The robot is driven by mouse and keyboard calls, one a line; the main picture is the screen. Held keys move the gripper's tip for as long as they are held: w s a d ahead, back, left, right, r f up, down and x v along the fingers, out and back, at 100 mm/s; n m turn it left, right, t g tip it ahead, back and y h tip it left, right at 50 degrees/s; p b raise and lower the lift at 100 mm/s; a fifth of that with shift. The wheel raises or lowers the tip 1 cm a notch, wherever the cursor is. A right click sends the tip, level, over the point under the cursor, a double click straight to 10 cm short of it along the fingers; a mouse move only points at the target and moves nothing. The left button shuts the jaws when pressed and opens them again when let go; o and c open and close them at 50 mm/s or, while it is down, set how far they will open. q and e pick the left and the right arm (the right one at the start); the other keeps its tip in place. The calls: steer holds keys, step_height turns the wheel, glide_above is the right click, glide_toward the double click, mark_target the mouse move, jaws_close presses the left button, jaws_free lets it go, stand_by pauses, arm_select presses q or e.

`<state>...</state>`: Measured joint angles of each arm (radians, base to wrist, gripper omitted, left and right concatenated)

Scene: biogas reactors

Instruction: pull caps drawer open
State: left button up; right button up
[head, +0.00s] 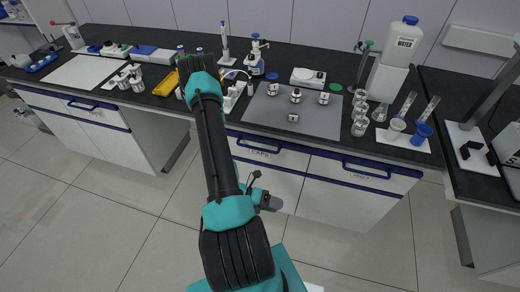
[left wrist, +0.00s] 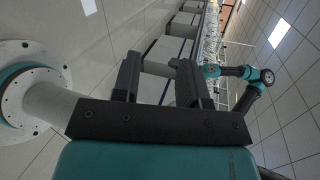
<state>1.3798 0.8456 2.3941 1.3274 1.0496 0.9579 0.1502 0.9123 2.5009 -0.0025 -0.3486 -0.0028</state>
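The caps drawer (head: 276,157) is in the head view, right of my left arm, under the bench top. It has a white front with a blue edge, a dark bar handle (head: 259,147) and a CAPS label. It looks shut, level with the drawer beside it. My left arm rises across the middle of the head view; its gripper is hard to make out there, low beside the arm and apart from the drawer handle. In the left wrist view my left gripper (left wrist: 159,72) has its two dark fingers spread, with nothing between them. My right gripper cannot be made out.
Another labelled drawer (head: 356,170) is right of the caps drawer. On the bench above, a grey mat (head: 290,115) holds several small bottles, and glassware and a water container (head: 390,65) stand further right. The floor in front is clear. Another teal arm (left wrist: 240,72) shows in the left wrist view.

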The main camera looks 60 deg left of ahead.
mark_target(260, 149)
arm_select(q)
steer(key=s+a+r+n+t+y, duration=0.1)
steer(key=s+a+n+y, duration=0.3)
steer(key=a+n+y, duration=0.3)
steer(key=s+a+r+n+t+y, duration=0.1)
steer(key=s+a+n+y, duration=0.3)
steer(key=a+n+y, duration=0.4)
steer(key=a, duration=0.3)
steer(key=shift+s+a, duration=0.25)
steer(key=shift+s, duration=0.15)
steer(key=shift+w+r+t, duration=0.1)
steer(key=shift+t, duration=0.2)
steer(key=x, duration=1.7)
steer(key=shift+w+a, duration=0.1)
jaws_close()
